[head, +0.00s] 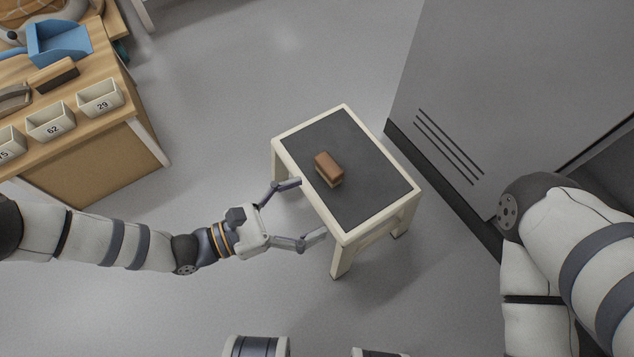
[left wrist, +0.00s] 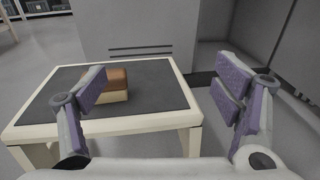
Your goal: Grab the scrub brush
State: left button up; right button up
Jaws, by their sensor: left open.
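The scrub brush (head: 328,168) is a small block with a brown top and a paler, cream lower part. It lies on the dark top of a small cream-framed table (head: 370,185). My left gripper (head: 313,209) is open and empty at the table's left edge, short of the brush. In the left wrist view the brush (left wrist: 117,86) shows behind the left finger, which hides part of it. The brush sits left of the middle of the gap between the fingers (left wrist: 165,88). My right gripper is not in view; only part of my right arm shows.
A large grey cabinet (head: 490,80) stands right of the small table. A wooden workbench (head: 110,150) at the upper left holds numbered bins (head: 100,98), a blue dustpan (head: 60,42) and another brush-like block (head: 54,76). The floor between bench and table is clear.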

aim_at(322, 170)
pick_arm(q)
jog(key=w+a+f+n+t+y+b, duration=0.2)
jog(key=w+a+f+t, duration=0.1)
jog(key=w+a+f, duration=0.2)
jog(key=x, duration=0.3)
jog(key=b+x, duration=0.1)
jog(key=x, duration=0.1)
jog(key=shift+w+d+r, duration=0.2)
jog(key=shift+w+d, duration=0.05)
jog(key=shift+w, duration=0.05)
jog(key=b+x, duration=0.2)
jog(key=x, duration=0.3)
jog(key=shift+w+d+f, duration=0.1)
jog(key=shift+d+f, duration=0.1)
jog(key=shift+d, duration=0.2)
jog(key=shift+w+r, duration=0.1)
jog(key=c, duration=1.3)
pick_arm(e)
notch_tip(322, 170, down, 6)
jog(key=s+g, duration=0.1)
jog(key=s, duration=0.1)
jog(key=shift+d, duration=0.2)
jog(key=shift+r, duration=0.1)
